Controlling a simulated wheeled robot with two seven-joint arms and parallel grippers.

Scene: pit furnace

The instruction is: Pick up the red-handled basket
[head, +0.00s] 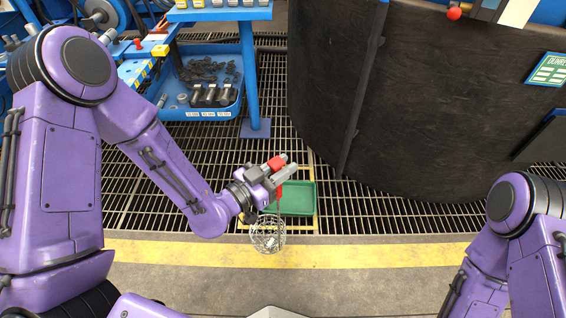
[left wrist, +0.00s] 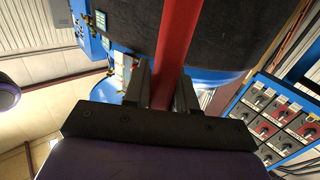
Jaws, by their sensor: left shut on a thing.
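The basket (head: 267,236) is a small round wire-mesh basket. In the head view it hangs just below my left gripper (head: 281,172), over the edge of the yellow floor stripe. Its red handle (head: 276,163) is between the left gripper's fingers. In the left wrist view the red handle (left wrist: 178,45) runs up between the two fingers (left wrist: 163,88), and the gripper is shut on it. The basket's wire part is outside the left wrist view. My right arm shows at the right of the head view, but its gripper is out of frame.
A green tray (head: 298,199) lies on the floor grating behind the basket. A large dark cylindrical furnace wall (head: 420,110) stands at the back right. A blue cart with a lower bin (head: 208,113) of dark parts is at the back left. The floor in front is clear.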

